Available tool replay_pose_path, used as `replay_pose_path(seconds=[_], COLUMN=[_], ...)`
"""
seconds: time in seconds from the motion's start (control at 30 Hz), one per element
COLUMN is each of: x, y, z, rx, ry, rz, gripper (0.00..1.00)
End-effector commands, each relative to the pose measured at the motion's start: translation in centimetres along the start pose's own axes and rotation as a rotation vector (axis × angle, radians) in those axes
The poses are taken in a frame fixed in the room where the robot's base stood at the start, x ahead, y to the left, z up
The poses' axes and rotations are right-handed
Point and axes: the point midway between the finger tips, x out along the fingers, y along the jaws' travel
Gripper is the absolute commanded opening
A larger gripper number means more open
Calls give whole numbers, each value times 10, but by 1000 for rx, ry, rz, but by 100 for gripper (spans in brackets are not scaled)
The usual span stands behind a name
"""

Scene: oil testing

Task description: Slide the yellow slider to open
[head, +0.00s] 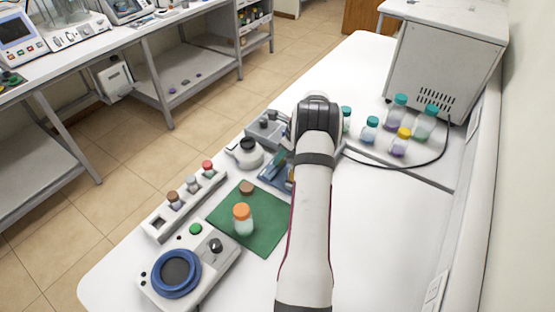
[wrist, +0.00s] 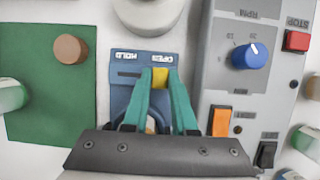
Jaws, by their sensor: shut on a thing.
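The yellow slider (wrist: 160,77) sits in a blue panel (wrist: 118,92) in the wrist view. The panel carries the labels HOLD on the left and OPEN on the right, both upside down. The slider is under the OPEN label, and a dark slot shows to its left. My gripper (wrist: 160,79) has its two teal fingers on either side of the slider, shut on it. In the head view the blue device (head: 270,178) shows partly left of my arm. My arm hides the slider and the fingertips there.
Right of the panel in the wrist view is a grey control box with a blue RPM knob (wrist: 251,55), an orange switch (wrist: 220,121) and a red STOP button (wrist: 296,41). A green mat (head: 262,238) holds an orange-capped bottle (head: 243,220). Several capped bottles stand at the back right.

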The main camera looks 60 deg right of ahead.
Motion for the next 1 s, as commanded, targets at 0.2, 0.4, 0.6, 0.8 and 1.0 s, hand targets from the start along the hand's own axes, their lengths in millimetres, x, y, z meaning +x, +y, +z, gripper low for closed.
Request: replay_pose_path(seconds=[0.2,0.4,0.6,0.8,1.0], x=[-2,-2,-2,-30,-95], y=[-7,-5,-4,-4,-4], z=[1,0,0,1,1], rx=[-8,-7,-6,-6,-6], ry=[-3,-2,-2,-2,-4], rz=[-23,-18,-16,-18,-21], gripper=[34,55,55,55,55])
